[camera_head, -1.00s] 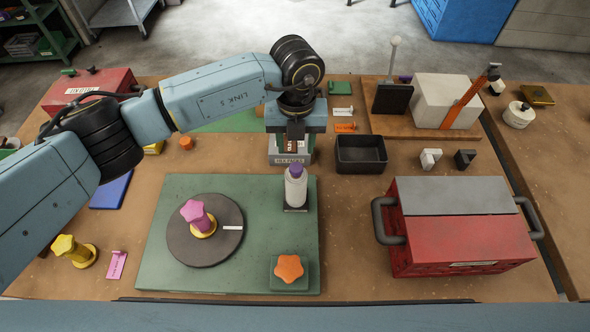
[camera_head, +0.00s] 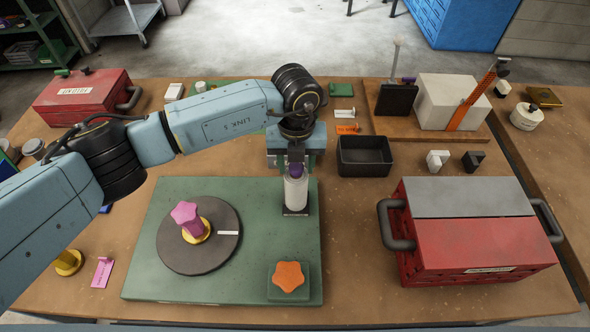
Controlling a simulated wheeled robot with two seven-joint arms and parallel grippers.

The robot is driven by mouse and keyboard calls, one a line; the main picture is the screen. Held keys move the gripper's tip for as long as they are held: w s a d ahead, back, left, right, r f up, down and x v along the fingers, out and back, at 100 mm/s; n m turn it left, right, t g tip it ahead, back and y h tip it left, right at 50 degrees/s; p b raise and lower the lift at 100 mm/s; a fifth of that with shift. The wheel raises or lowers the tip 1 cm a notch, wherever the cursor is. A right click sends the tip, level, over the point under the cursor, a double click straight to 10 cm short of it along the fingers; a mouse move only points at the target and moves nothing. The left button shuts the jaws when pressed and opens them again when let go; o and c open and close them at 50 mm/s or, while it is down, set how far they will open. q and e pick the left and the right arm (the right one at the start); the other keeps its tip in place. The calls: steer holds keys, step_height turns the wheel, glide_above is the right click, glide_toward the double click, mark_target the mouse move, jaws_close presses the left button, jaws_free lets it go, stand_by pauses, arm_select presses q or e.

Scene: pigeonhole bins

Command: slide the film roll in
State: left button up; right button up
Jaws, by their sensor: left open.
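I cannot pick out a film roll with certainty. The gripper and wrist hide what stands behind the cylinder. My right gripper is not in view.
A dark disc (camera_head: 180,245) with a pink star knob (camera_head: 187,215) and an orange knob (camera_head: 289,277) lie on the green board. A black tray (camera_head: 363,156) and a red toolbox (camera_head: 465,245) stand to the right. Open table lies between board and toolbox.

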arm_select(q)
steer(key=shift+c, duration=0.4)
jaws_close()
steer(key=shift+a, duration=0.1)
steer(key=shift+a, duration=0.1)
steer(key=shift+a+p, duration=0.8)
steer(key=shift+a, duration=2.05)
steer(key=shift+o, duration=0.6)
jaws_free()
